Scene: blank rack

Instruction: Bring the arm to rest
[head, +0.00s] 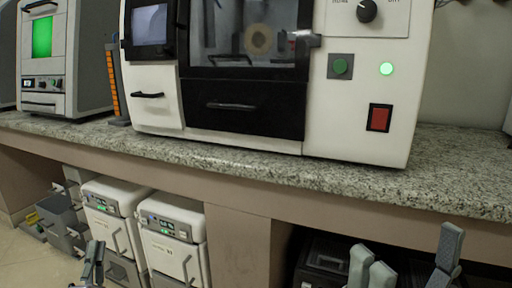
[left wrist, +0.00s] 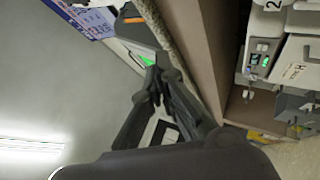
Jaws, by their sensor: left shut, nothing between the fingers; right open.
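My left gripper (head: 93,262) is low at the left of the head view, in front of the white units under the counter. It is shut and empty. In the left wrist view its dark fingers (left wrist: 152,82) meet near the counter's edge, with nothing between them. My right gripper (head: 408,252) is at the bottom right of the head view, below the counter's front edge. Its grey fingers stand wide apart with nothing between them. Most of both arms is out of view.
A granite counter (head: 290,172) runs across the head view. A large white machine (head: 360,125) with a dark window stands on it, and another machine (head: 85,60) stands at the far left. White units (head: 172,235) and a black box (head: 325,262) sit underneath. The counter's right end is clear.

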